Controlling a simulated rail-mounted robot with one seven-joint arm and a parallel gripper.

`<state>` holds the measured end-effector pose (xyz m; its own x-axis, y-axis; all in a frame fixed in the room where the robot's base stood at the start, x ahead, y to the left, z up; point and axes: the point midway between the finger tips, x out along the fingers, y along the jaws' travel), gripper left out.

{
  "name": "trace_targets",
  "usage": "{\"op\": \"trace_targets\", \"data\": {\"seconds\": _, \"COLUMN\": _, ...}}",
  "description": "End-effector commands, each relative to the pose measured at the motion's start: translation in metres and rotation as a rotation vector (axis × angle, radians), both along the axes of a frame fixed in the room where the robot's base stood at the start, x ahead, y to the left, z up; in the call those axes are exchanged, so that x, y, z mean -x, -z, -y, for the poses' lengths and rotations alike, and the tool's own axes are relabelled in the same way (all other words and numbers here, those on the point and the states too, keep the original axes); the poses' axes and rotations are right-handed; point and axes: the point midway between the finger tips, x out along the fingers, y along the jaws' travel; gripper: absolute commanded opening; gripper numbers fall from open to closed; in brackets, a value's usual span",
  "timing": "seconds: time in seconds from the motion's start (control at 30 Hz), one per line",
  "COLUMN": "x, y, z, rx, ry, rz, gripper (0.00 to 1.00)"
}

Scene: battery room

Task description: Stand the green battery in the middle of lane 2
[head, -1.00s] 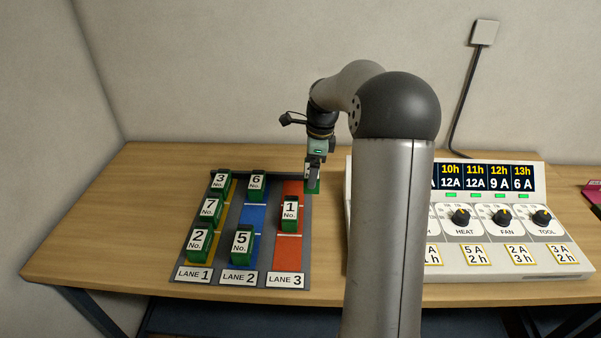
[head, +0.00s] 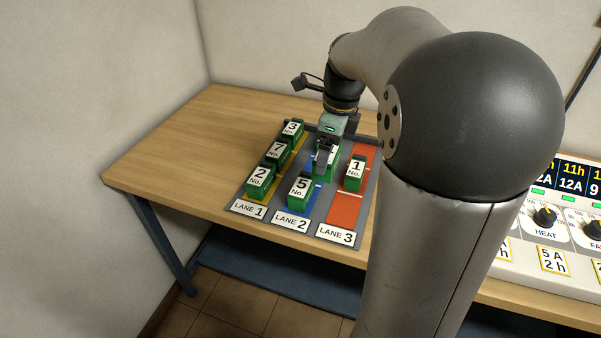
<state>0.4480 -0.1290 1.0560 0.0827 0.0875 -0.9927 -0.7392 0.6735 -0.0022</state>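My gripper (head: 322,160) points down over the middle part of lane 2 (head: 316,193), between the No. 5 battery (head: 300,193) and the far end of the lane. It appears shut on a green battery (head: 319,170), which is mostly hidden by the fingers. I cannot tell whether this battery touches the lane. The No. 6 battery at the back of lane 2 is largely hidden behind my gripper. The No. 5 battery stands at the front of lane 2.
Lane 1 on the left holds green batteries No. 3 (head: 292,130), No. 7 (head: 277,151) and No. 2 (head: 260,182). The No. 1 battery (head: 354,172) stands in lane 3 (head: 343,208). A control panel with knobs (head: 545,215) is at the right.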

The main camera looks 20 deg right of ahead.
Motion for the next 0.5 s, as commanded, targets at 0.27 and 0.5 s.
{"op": "trace_targets", "data": {"seconds": 0.27, "x": -0.050, "y": 0.022, "z": 0.014, "rx": -0.003, "ry": 0.006, "rz": -0.003, "gripper": 0.46}}
{"op": "trace_targets", "data": {"seconds": 0.5, "x": -0.097, "y": 0.055, "z": 0.028, "rx": -0.003, "ry": 0.004, "rz": -0.003, "gripper": 0.46}}
